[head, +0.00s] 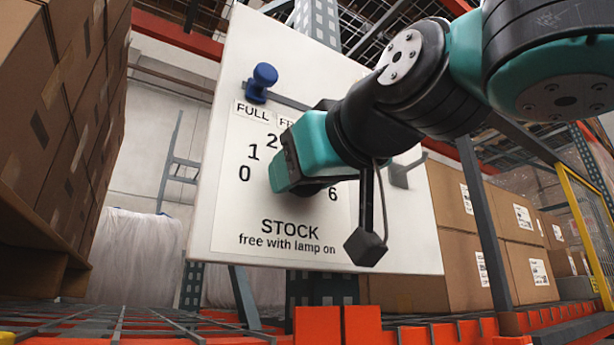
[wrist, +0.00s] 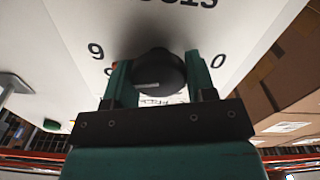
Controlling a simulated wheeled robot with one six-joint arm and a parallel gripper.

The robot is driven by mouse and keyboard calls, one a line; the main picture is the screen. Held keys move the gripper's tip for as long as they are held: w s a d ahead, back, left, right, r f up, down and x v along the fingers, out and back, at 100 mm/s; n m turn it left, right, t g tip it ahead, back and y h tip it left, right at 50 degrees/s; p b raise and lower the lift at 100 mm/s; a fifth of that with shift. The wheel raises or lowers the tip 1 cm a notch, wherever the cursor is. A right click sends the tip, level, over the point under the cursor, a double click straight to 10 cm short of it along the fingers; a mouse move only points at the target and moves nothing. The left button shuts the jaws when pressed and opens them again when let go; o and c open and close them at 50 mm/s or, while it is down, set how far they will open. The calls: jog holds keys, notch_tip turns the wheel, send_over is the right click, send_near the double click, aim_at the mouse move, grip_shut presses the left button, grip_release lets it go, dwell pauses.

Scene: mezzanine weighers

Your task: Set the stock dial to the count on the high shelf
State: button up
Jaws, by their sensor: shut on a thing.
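The white board (head: 410,240) carries a dial face marked STOCK, "free with lamp on", with 0, 1, 2 and 6 readable around it. My gripper (wrist: 155,76) is closed around the dial's dark round knob (wrist: 158,62), one green finger on each side. In the head view my wrist hides the knob and the middle numbers. A pale mark shows on the knob; I cannot tell which number it points at. A blue knob (head: 264,75) sticks out at the board's upper left, above the FULL label (head: 252,111). No count on a high shelf is readable.
Stacked cartons stand close on the left (head: 60,110) and behind the board on the right (head: 465,220). Orange beams and wire decking (head: 150,322) run along the bottom. A grey bracket (head: 405,172) sticks out at the board's right side. A yellow-framed mesh panel (head: 585,225) stands far right.

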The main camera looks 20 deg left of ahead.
jog(key=n, duration=0.3)
jog(key=shift+n, duration=0.4)
jog(key=n, duration=0.3)
jog(key=shift+s+a+f+n, duration=0.1)
jog(key=shift+n, duration=0.2)
jog(key=n, duration=0.3)
jog(key=shift+n, duration=0.3)
jog(key=shift+f+n, duration=0.1)
jog(key=shift+n, duration=1.6)
jog(key=o, duration=0.9)
